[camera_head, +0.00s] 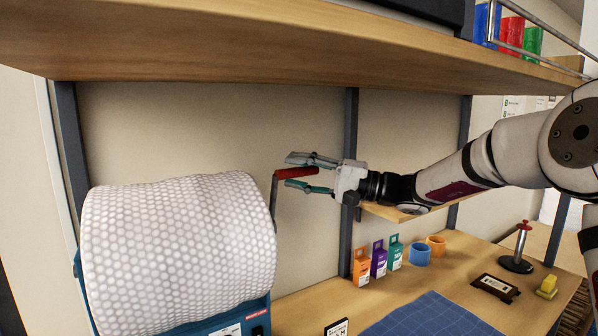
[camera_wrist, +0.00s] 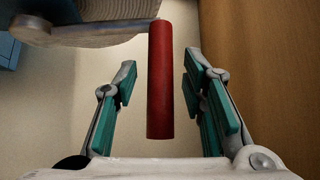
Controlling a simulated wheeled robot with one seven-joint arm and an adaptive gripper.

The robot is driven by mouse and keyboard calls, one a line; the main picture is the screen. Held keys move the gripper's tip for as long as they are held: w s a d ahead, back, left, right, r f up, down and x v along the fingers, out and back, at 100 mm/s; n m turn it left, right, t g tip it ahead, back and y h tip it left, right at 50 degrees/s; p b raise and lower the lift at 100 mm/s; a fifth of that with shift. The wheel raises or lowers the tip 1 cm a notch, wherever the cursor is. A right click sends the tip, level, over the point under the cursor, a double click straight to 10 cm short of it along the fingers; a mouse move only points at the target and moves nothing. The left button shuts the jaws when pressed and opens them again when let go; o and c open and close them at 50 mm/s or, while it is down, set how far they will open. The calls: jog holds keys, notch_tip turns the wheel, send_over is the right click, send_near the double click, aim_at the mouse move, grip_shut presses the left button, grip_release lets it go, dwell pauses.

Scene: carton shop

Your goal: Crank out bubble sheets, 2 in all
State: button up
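A large roll of bubble wrap (camera_head: 180,250) sits on a blue dispenser (camera_head: 258,316) at the lower left. A dark crank arm (camera_head: 274,205) stands up at the roll's right side and carries a red handle (camera_head: 298,173). My gripper (camera_head: 291,172) is open around the red handle, one finger above and one below in the head view. In the wrist view the red handle (camera_wrist: 160,85) lies between the teal finger pads (camera_wrist: 160,95), with a gap on each side. The edge of the roll (camera_wrist: 90,10) shows at the wrist view's top left. No cut sheet is visible.
A wooden shelf (camera_head: 250,55) hangs above my arm. On the bench (camera_head: 300,300) are a blue cutting mat (camera_head: 425,315), small cartons (camera_head: 378,260), tape rolls (camera_head: 420,254), a red-handled tool (camera_head: 520,248) and a yellow item (camera_head: 547,287). A dark upright post (camera_head: 351,115) stands behind my gripper.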

jog(key=shift+c, duration=0.6)
grip_shut()
